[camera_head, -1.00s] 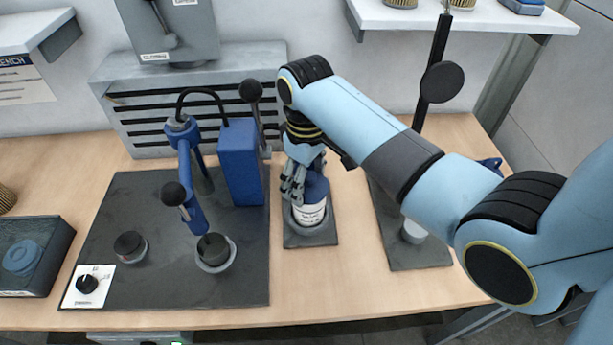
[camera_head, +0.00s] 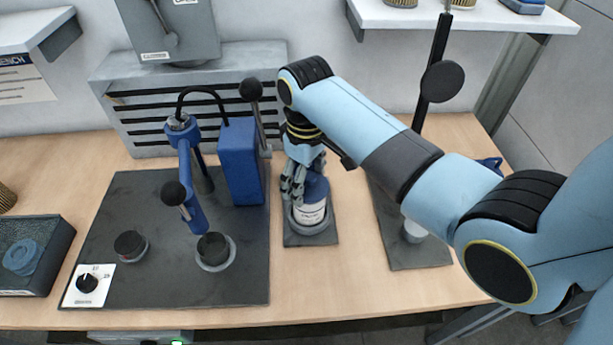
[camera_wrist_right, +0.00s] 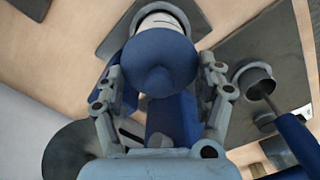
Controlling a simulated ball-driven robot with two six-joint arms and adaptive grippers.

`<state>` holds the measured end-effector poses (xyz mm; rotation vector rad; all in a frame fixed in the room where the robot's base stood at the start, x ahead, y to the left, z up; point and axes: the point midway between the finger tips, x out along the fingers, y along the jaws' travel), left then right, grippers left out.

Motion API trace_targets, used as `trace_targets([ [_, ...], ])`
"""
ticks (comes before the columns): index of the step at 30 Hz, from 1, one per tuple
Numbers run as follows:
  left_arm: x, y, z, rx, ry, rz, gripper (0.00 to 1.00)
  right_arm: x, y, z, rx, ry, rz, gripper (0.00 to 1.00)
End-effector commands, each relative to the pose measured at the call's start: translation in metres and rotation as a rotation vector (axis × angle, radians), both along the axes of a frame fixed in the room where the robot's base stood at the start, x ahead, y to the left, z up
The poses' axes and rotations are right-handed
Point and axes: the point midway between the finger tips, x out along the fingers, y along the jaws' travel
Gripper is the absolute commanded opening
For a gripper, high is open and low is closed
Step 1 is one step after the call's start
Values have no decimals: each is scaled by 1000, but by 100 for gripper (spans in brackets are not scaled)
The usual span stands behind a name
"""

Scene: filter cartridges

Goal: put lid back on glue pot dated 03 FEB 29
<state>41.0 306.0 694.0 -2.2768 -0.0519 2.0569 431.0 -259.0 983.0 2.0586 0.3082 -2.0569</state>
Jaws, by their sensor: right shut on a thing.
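The glue pot (camera_head: 312,214) has a white label and a blue top. It stands in a round grey holder on a small dark mat left of centre in the head view. Its date is too small to read. My right gripper (camera_head: 298,186) points down from above and is shut on the blue lid (camera_wrist_right: 160,60), which has a cone-shaped top. In the right wrist view the fingers lie on both sides of the lid, with the white pot (camera_wrist_right: 163,20) beyond it. Whether the lid is fully seated cannot be told. My left gripper is out of view.
A blue press (camera_head: 240,160) with black-knobbed levers stands close left on a large dark mat (camera_head: 150,285). A black stand (camera_head: 432,90) rises to the right. A dark tray (camera_head: 45,280) with a blue disc is at far left. A shelf (camera_head: 460,20) hangs behind.

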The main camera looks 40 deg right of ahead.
Motion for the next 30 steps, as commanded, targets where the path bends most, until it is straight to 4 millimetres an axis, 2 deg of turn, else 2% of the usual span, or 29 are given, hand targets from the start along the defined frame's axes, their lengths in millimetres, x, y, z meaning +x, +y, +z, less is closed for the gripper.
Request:
trace_targets([
  [14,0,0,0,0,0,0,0,0,0,-1,0,0,0,50],
  [15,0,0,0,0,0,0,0,0,0,-1,0,0,0,73],
  [21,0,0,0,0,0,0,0,0,0,-1,0,0,0,99],
  [30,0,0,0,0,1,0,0,0,0,-1,0,1,0,100],
])
